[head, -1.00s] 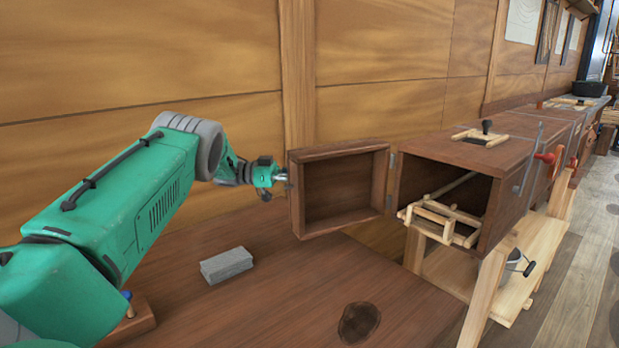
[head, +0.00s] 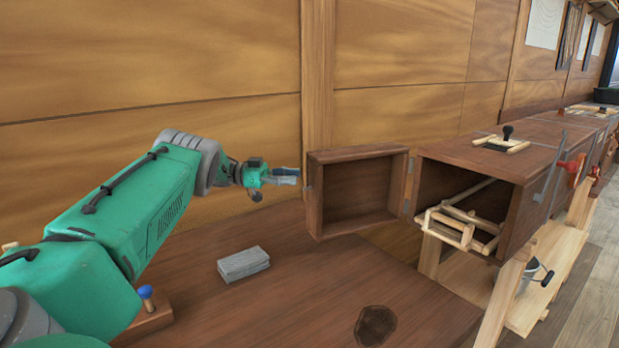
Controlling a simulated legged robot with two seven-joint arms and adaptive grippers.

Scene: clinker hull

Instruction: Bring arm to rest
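My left arm is green and comes in from the left of the head view. Its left gripper (head: 290,176) is in the air in front of the plank wall, just left of the open door (head: 357,189). The gripper looks apart from the door. Its fingers are small and seen from the side, so I cannot tell whether they are open or shut. The door is a hollow wooden box lid, swung out to the left on its hinge from the wooden cabinet (head: 540,150). A pale wooden frame (head: 455,225) sits in the cabinet's mouth. My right gripper is not in view.
A grey block (head: 243,264) lies on the brown bench top (head: 290,310) below the arm. A dark round spot (head: 375,326) marks the bench. A blue-knobbed tool (head: 146,293) stands near the arm's base. A bucket (head: 531,273) is on the lower shelf at right.

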